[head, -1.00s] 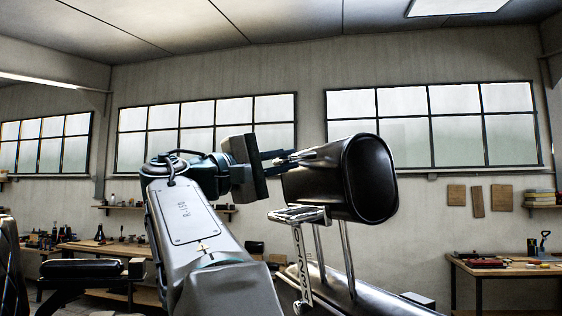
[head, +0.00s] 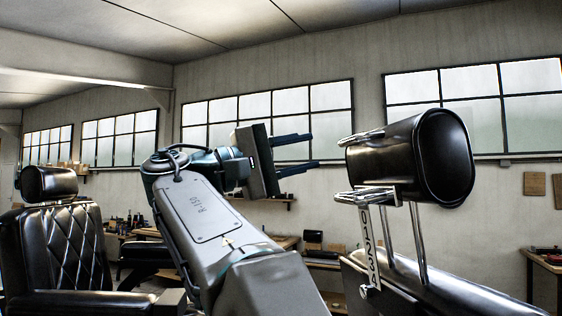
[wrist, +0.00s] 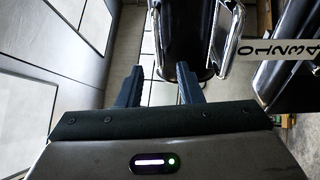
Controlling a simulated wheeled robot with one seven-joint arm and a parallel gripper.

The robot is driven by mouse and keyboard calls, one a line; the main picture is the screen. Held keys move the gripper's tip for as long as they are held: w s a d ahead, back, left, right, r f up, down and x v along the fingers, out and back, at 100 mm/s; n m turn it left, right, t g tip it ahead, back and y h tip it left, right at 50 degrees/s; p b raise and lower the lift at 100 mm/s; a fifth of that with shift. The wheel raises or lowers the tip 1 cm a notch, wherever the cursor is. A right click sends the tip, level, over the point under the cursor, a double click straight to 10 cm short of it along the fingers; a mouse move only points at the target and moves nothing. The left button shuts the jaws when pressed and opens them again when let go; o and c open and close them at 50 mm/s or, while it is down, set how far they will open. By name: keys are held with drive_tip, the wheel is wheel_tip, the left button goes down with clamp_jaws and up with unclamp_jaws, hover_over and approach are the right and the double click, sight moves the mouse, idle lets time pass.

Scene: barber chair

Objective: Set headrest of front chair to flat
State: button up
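The front chair's black padded headrest (head: 415,160) stands on chrome posts above the chair back (head: 440,285), right of centre in the head view. Its round end faces me and it looks tilted. A number scale plate (head: 369,240) hangs below a chrome bracket (head: 368,196). In the wrist view the headrest (wrist: 190,35) is at top centre, with chrome bars beside it and the scale (wrist: 280,48) on the right. My gripper (head: 312,151) is open and empty, left of the headrest and apart from it. Its two fingers (wrist: 160,82) point towards the headrest in the wrist view.
Another black chair (head: 75,245) with a quilted back and its own headrest (head: 48,183) stands at the left. Workbenches with tools line the wall behind. A shelf (head: 262,200) is on the wall behind my arm. The space between my fingers and the headrest is clear.

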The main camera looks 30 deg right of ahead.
drive_tip(key=v, duration=0.3)
drive_tip(key=shift+a, duration=0.35)
drive_tip(key=w+f+n+t+y, duration=0.2)
drive_tip(key=f+n+t+y, duration=0.2)
drive_tip(key=f, duration=0.9)
drive_tip(key=w+f+n+t+y, duration=0.1)
drive_tip(key=f+n+t+y, duration=0.25)
drive_tip(key=f, duration=0.95)
drive_tip(key=s+a+f+m+y, duration=0.2)
drive_tip(key=s+a+f+y, duration=0.1)
drive_tip(key=f, duration=0.6)
drive_tip(key=s+a+f+m+y, duration=0.2)
drive_tip(key=s+a+f+y, duration=0.2)
drive_tip(key=f, duration=0.5)
drive_tip(key=s+a+f+m+y, duration=0.2)
drive_tip(key=s+a+f+y, duration=0.2)
drive_tip(key=f, duration=0.6)
drive_tip(key=shift+s+a+g+y, duration=0.2)
drive_tip(key=shift+s+g+y, duration=0.35)
drive_tip(key=shift+y, duration=0.3)
